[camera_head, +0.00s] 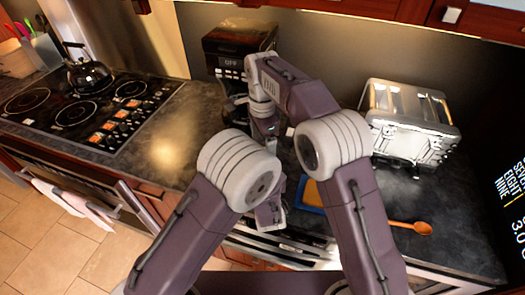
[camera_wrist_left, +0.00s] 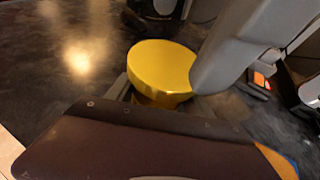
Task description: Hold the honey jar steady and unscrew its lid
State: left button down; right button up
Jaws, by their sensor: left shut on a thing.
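The honey jar shows in the left wrist view as a round, bright yellow lid (camera_wrist_left: 160,66) with a little of the jar's amber body (camera_wrist_left: 152,101) below it. The jar looks upright. My left gripper (camera_wrist_left: 155,98) is shut on the jar below the lid; its dark body hides most of the jar. A large grey part, which seems to be my right gripper, comes in from the upper right close beside the lid. I cannot tell whether it touches. In the head view my right gripper (camera_head: 265,130) points down over the counter. Its fingers are unclear, and my arms hide the jar.
A stove (camera_head: 75,115) with a kettle (camera_head: 87,75) is at the left. A black appliance marked OFF (camera_head: 232,50) stands at the back. A white toaster (camera_head: 410,120) is at the right, with a wooden spoon (camera_head: 408,226) in front. The counter between stove and arms is clear.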

jog(key=shift+r, duration=0.2)
jog(key=shift+c, duration=1.1)
notch_tip(320, 180, up, 3)
jog(key=shift+w+f+m, duration=0.1)
jog(key=shift+f+m, duration=0.1)
jog(key=shift+m, duration=1)
jog(key=shift+r+m, duration=0.4)
jog(key=shift+m, duration=0.1)
notch_tip(320, 180, down, 8)
jog(key=shift+f, duration=0.1)
